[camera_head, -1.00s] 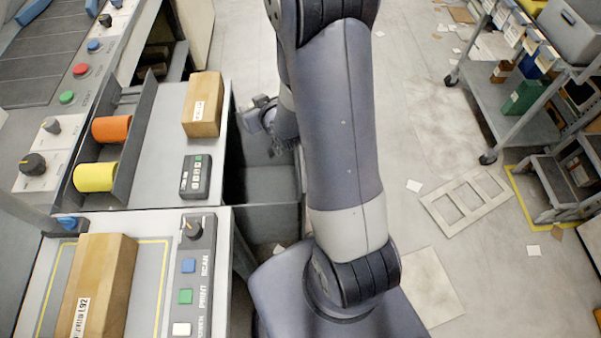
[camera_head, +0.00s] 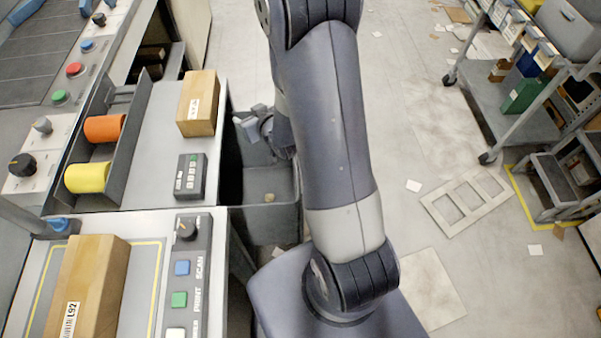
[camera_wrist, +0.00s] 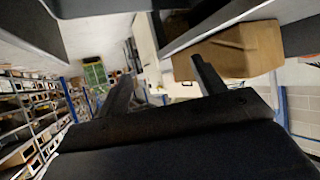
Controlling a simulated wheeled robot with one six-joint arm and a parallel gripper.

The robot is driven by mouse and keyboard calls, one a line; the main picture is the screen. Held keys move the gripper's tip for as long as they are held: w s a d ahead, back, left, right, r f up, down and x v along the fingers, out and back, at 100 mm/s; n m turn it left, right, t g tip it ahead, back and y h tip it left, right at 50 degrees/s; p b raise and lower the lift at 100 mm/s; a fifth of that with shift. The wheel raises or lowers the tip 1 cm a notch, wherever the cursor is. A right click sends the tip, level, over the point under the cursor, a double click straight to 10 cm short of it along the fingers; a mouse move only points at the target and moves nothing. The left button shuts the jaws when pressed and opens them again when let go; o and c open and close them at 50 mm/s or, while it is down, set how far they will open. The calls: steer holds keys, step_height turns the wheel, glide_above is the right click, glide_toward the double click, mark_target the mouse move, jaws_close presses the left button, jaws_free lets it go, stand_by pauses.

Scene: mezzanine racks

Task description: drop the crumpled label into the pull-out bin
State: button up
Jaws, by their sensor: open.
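The pull-out bin (camera_head: 284,222) is a dark grey open box drawn out beside the counter in the head view. A small tan crumpled piece (camera_head: 269,197), which looks like the label, lies on the bin's floor toward the front. My gripper (camera_head: 247,122) is above the far end of the bin, next to the counter edge. In the wrist view my gripper (camera_wrist: 162,78) has its two fingers spread apart with nothing held between them. My arm covers part of the bin's right side.
On the counter are a cardboard box (camera_head: 198,103), a dark keypad (camera_head: 190,176), orange (camera_head: 105,129) and yellow (camera_head: 88,178) rolls, and a nearer labelled box (camera_head: 88,285). A cart (camera_head: 510,105) stands at right. Scraps and a pallet-like frame (camera_head: 467,203) lie on the floor.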

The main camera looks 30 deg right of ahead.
steer(key=shift+s, duration=0.1)
steer(key=v, duration=1)
steer(key=shift+s+r, duration=0.2)
steer(key=shift+s, duration=0.1)
steer(key=shift+w+d, duration=0.1)
steer(key=x, duration=1.1)
steer(key=shift+r+p, duration=1.2)
steer(key=shift+r, duration=1)
